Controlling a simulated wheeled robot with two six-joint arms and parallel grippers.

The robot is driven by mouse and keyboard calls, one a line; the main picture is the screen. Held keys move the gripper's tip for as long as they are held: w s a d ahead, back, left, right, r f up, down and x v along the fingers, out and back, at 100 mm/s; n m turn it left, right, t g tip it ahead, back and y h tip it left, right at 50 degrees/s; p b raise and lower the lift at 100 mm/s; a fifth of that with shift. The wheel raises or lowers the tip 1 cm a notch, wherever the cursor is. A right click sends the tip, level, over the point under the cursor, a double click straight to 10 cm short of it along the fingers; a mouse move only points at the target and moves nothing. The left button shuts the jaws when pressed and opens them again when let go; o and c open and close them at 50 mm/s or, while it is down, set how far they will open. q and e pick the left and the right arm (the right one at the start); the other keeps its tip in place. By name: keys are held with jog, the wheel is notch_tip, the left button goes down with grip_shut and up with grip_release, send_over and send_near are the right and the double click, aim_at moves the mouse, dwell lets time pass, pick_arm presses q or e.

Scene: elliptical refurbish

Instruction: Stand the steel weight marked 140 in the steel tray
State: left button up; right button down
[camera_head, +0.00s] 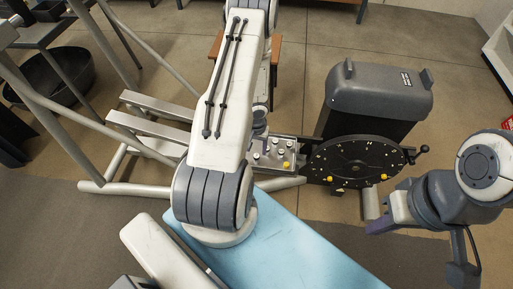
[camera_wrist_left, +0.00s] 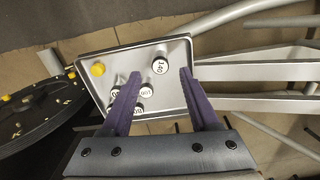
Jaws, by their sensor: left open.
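The steel tray (camera_wrist_left: 86,67) fills the middle of the left wrist view and also shows in the head view (camera_head: 276,165). Several round weights with white tops are in it. The weight whose top appears to read 140 (camera_wrist_left: 160,65) is near the tray's far right side, apart from the others. My left gripper (camera_wrist_left: 158,75) is open, with its purple fingertips on either side of that weight in the picture; contact cannot be told. In the head view my arm mostly hides it. My right gripper (camera_head: 384,220) is at the right, away from the tray; its jaw opening is unclear.
A black marked disc (camera_head: 356,161) and a grey housing (camera_head: 380,95) stand right of the tray. Grey frame tubes (camera_head: 150,120) lie left. A light blue panel (camera_head: 290,245) is in front.

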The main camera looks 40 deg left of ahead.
pick_arm(q)
notch_tip(320, 180, up, 6)
jog(key=p, duration=0.4)
jog(key=shift+f, duration=0.15)
notch_tip(320, 180, up, 10)
jog(key=m+y, duration=0.2)
send_over(257, 156)
jog(key=w+d, duration=0.5)
jog(key=s+d+r+m+t, duration=0.15)
jog(key=d+r+m, duration=0.25)
jog(key=d+r, duration=0.85)
jog(key=s+d+r+m+h, duration=0.1)
jog(key=s+d+r+m, duration=0.1)
jog(key=s+d+r, duration=0.2)
jog(key=s+d+r+m+g+h, duration=0.1)
jog(key=s+d+r, duration=0.3)
jog(key=s, duration=0.5)
jog(key=s+d+r+m+h, duration=0.1)
jog(key=s+d+r+m, duration=0.2)
jog(key=s+d, duration=0.2)
jog(key=shift+s+r+m, duration=0.3)
jog(key=shift+s+r, duration=0.1)
jog(key=shift+s, duration=0.45)
jog(key=shift+d+g, duration=0.1)
jog(key=shift+g, duration=0.15)
